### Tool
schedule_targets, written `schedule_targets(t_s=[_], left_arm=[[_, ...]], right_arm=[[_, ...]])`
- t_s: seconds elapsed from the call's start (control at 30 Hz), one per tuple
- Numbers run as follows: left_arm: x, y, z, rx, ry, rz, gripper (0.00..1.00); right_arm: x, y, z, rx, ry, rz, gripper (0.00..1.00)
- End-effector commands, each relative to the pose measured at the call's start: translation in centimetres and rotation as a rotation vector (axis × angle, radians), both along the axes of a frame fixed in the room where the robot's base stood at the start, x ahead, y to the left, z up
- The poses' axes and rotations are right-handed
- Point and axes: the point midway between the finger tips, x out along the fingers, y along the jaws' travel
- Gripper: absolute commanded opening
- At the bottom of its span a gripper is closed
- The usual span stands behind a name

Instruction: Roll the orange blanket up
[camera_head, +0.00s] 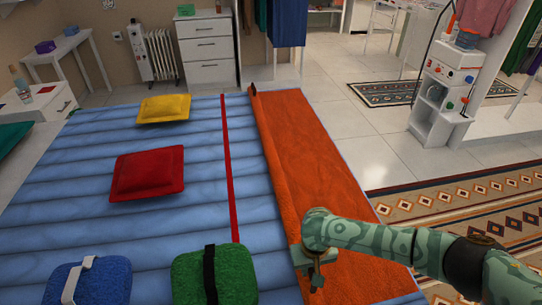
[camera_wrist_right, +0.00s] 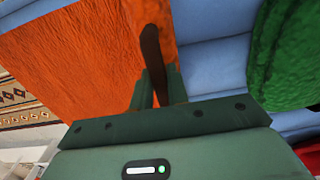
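The orange blanket (camera_head: 316,160) lies mostly flat along the right side of the blue bed surface. Its left edge is raised in a narrow lip running front to back, dark at the far end. My right gripper (camera_head: 314,280) is at the near end of that lip. In the right wrist view, the fingers (camera_wrist_right: 157,92) straddle a dark brown strip at the edge of the blanket (camera_wrist_right: 70,60). Whether they press on it cannot be told. My left gripper is not in view.
A red line (camera_head: 228,160) runs along the bed left of the blanket. Red (camera_head: 148,173), yellow (camera_head: 164,108), blue (camera_head: 90,283) and green (camera_head: 215,277) cushions lie further left. Bare bed separates the lip from the red line. A patterned rug (camera_head: 470,205) lies right of the bed.

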Motion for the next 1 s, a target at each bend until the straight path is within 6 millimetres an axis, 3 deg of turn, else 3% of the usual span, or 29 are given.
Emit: schedule_targets(t_s=[0.37,1.0], left_arm=[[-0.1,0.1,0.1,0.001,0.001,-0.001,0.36],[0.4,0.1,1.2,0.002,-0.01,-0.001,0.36]], right_arm=[[0.1,-0.4,0.0,-0.001,0.0,-0.001,0.04],[1.4,-7.0,0.0,-0.002,0.0,-0.003,0.04]])
